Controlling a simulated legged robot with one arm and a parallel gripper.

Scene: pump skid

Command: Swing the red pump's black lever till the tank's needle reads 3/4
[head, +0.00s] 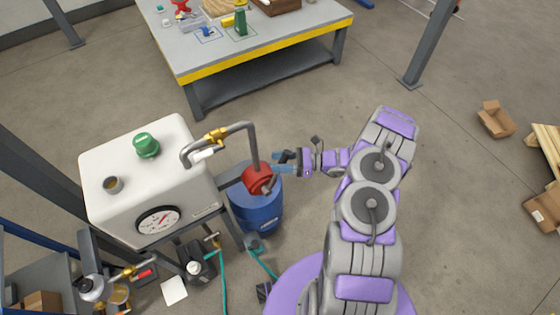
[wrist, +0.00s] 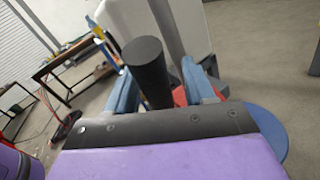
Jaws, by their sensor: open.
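The white tank (head: 130,185) stands at the left with its round dial (head: 158,220) on the front face. The needle is too small to read surely. The red pump (head: 258,179) sits to the tank's right, by a grey pipe and over a blue drum. My gripper (head: 283,162) reaches in from the right, just beside the pump. In the wrist view, the black lever (wrist: 146,72) stands up between the two blue fingers of my gripper (wrist: 160,86). The fingers are open, with a clear gap on the right; contact on the left cannot be told.
The blue drum (head: 257,208) stands below the pump. The grey pipe (head: 252,142) with a brass valve (head: 215,136) arches from the tank. A workbench (head: 265,45) with tools is behind. A green hose (head: 224,280) lies in front.

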